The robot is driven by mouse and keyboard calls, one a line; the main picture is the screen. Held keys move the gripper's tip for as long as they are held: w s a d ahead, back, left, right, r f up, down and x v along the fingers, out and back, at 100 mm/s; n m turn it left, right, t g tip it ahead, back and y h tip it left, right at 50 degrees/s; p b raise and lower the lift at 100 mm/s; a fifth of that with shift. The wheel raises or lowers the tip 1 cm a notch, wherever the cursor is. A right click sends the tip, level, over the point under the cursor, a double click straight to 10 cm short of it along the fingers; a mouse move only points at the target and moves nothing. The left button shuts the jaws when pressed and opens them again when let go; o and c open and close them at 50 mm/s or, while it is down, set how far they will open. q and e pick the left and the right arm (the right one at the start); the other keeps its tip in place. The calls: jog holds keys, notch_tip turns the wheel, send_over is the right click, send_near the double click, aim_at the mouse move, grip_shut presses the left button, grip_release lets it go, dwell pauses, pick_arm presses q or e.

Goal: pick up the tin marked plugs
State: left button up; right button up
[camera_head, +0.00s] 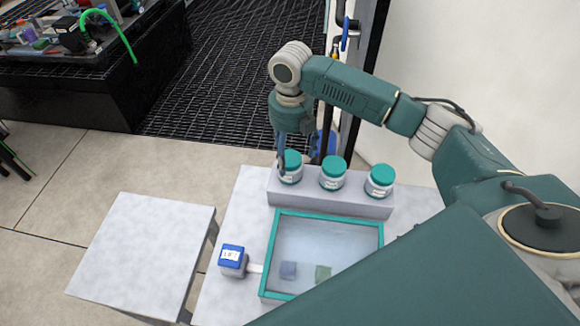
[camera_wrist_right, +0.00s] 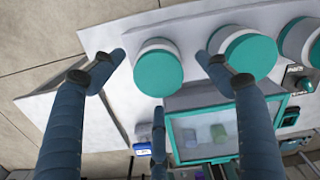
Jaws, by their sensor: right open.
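Three white tins with teal lids stand in a row on a raised grey ledge (camera_head: 330,204): a left tin (camera_head: 290,174), a middle tin (camera_head: 332,180) and a right tin (camera_head: 380,187). Their labels are too small to read, so I cannot tell which is marked plugs. My right gripper (camera_head: 299,158) is open over the left tin, its fingers pointing down. In the right wrist view the left tin (camera_wrist_right: 158,72) shows between the spread fingers, and the middle tin (camera_wrist_right: 250,57) is close by the right finger. My left gripper is out of view.
A teal-rimmed tray (camera_head: 323,218) holding a blue block (camera_head: 288,270) and a green block (camera_head: 323,273) is in front of the ledge. A blue-topped container (camera_head: 232,258) stands left of it. A bare grey surface (camera_head: 145,245) lies farther left.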

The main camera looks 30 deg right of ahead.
aim_at(290, 158)
jog(key=shift+d+f, duration=0.1)
jog(key=shift+f, duration=0.35)
jog(key=f+p, duration=0.1)
jog(key=f, duration=0.2)
jog(key=shift+a+f+p, duration=0.2)
jog(key=shift+f+p, duration=0.05)
jog(key=shift+p, duration=0.15)
jog(key=shift+f, duration=0.5)
jog(key=c, duration=1.3)
